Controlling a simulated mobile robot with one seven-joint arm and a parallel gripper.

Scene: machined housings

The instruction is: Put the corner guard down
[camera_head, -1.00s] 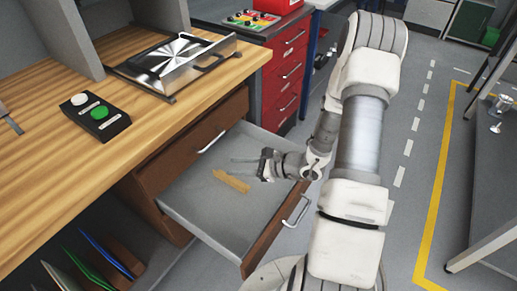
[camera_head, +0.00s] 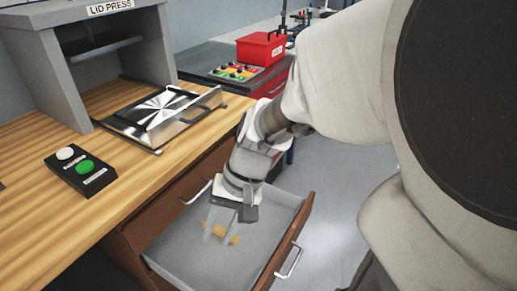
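A small tan, long piece (camera_head: 220,231), which I take to be the corner guard, lies in the open drawer (camera_head: 180,250). My gripper (camera_head: 220,241) points down into the drawer above it. Its two pale fingers stand apart, one to each side of the middle of the piece in this view. The fingers hide part of the piece. I cannot tell whether they touch it or the drawer floor.
The wooden bench (camera_head: 40,145) with a black button box (camera_head: 78,172) is left of the drawer. A metal plate fixture (camera_head: 160,112) sits near the lid press (camera_head: 85,45). A red toolbox (camera_head: 261,49) stands behind. The drawer's front has a handle (camera_head: 290,262).

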